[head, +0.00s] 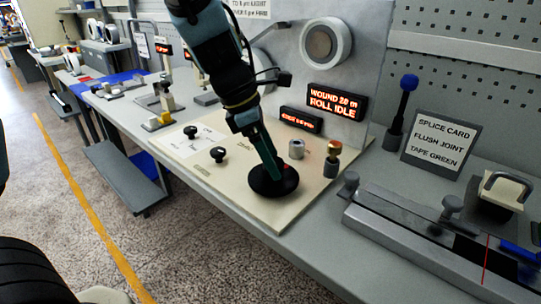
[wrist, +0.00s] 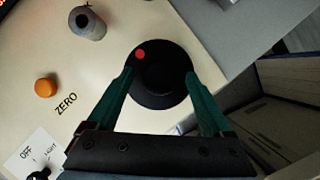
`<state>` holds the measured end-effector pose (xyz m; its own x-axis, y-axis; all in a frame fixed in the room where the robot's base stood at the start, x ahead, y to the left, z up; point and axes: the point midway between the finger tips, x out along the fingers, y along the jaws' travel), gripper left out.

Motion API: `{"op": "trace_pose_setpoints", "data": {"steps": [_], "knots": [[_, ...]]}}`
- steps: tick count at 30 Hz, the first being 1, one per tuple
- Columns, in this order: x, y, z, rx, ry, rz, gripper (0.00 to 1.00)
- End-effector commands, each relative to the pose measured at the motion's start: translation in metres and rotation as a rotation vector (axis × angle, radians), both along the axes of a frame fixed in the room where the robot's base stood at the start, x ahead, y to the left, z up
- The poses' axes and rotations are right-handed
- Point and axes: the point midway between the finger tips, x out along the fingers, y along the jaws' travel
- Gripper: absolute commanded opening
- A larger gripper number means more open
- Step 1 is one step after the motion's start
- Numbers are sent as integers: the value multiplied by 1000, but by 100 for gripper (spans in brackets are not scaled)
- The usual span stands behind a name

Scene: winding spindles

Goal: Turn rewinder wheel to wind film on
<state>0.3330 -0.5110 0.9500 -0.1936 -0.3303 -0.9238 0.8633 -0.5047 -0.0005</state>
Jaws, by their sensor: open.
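The rewinder wheel is a black disc (head: 262,185) with a red dot, on the cream panel in the head view. In the wrist view the black wheel (wrist: 160,62) sits between the fingers, its red dot at its upper left. My gripper (head: 275,180) reaches down to it with green fingers. In the wrist view my gripper (wrist: 158,78) is open, one finger on each side of the wheel; I cannot tell whether they touch it. The white film roll (head: 326,43) is on the upright grey plate. The red display (head: 336,102) reads "WOUND 2.0 m ROLL IDLE".
Black knobs (head: 218,154) and a grey cylinder (head: 296,149) stand on the cream panel near the wheel. An orange button (wrist: 45,87) shows in the wrist view. A splice card (head: 442,140) and a metal splicing block (head: 420,240) are at the right.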

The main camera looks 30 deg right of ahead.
Motion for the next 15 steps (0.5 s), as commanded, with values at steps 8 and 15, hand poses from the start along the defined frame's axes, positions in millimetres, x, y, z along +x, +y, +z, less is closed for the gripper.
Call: {"op": "trace_pose_setpoints", "data": {"steps": [8,15], "knots": [[0,0,0,0,0,0,61],[0,0,0,0,0,0,34]]}}
